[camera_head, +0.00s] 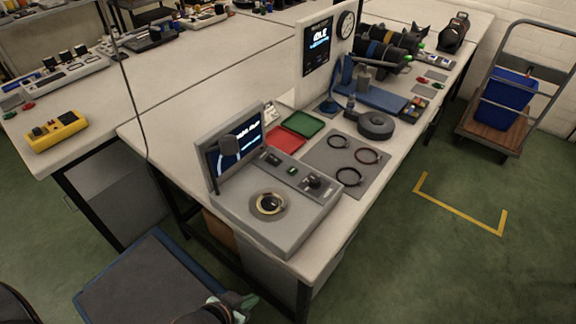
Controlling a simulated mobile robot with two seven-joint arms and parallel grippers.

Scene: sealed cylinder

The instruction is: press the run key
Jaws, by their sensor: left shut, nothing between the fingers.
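A grey console (283,232) stands on the near end of the workbench, with a tilted screen (236,142) at its back. A small green key (292,170), which looks like the run key, sits on its upper panel, between a small reddish control on the left and a dark knob (315,182) on the right. A round socket with a metal ring (269,205) is in the console's lower face. My left gripper (246,303) shows at the bottom edge, shut and empty, in front of and well below the console, touching nothing. My right gripper is not in view.
Red (283,142) and green (303,125) trays lie behind the console. A grey mat (362,160) with several dark rings lies to its right. A dark, blue-edged platform (150,282) is low at left front. A trolley (497,135) stands at right, beyond open floor.

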